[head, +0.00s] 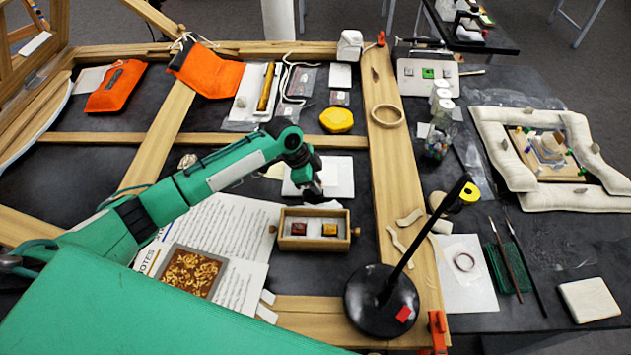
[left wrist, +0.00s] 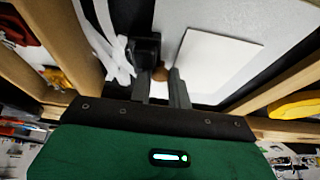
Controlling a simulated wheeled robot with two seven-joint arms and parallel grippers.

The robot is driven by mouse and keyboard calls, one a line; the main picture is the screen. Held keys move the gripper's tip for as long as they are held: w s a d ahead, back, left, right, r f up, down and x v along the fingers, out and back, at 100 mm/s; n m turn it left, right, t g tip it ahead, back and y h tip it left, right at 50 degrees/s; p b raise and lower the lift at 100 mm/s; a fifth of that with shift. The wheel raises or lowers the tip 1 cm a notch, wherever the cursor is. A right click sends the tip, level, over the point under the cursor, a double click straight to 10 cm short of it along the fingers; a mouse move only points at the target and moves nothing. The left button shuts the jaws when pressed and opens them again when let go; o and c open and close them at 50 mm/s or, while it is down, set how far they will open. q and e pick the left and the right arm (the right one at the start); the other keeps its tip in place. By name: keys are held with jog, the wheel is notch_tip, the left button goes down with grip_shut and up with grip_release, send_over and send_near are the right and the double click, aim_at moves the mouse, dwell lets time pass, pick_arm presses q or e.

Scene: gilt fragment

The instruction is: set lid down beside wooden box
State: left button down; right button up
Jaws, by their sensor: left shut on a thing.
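The wooden box (head: 290,243) stands open in the head view, with a dark red piece (head: 299,229) and an amber piece (head: 330,229) inside. It has a round knob at each end. My left gripper (head: 314,196) is just behind the box's back edge, pointing down. In the left wrist view my left gripper (left wrist: 160,86) is closed on a small round brown knob (left wrist: 160,74), which looks like the lid's knob. The rest of the lid cannot be made out clearly. My right gripper is in neither view.
White sheets (head: 339,178) lie behind the box. A printed page (head: 225,235) and a tray of gold flakes (head: 190,271) lie left of it. A black lamp base (head: 366,310) with a slanting stem stands to the right. Wooden beams (head: 398,190) frame the dark table.

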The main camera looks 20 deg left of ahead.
pick_arm(q)
jog(key=shift+f, duration=0.1)
jog(key=c, duration=1.3)
grip_release()
jog(key=shift+a+r, duration=0.2)
jog(key=shift+r, duration=0.25)
jog(key=b+v, duration=0.2)
jog(key=v, duration=0.9)
jog(key=shift+s+r, duration=0.1)
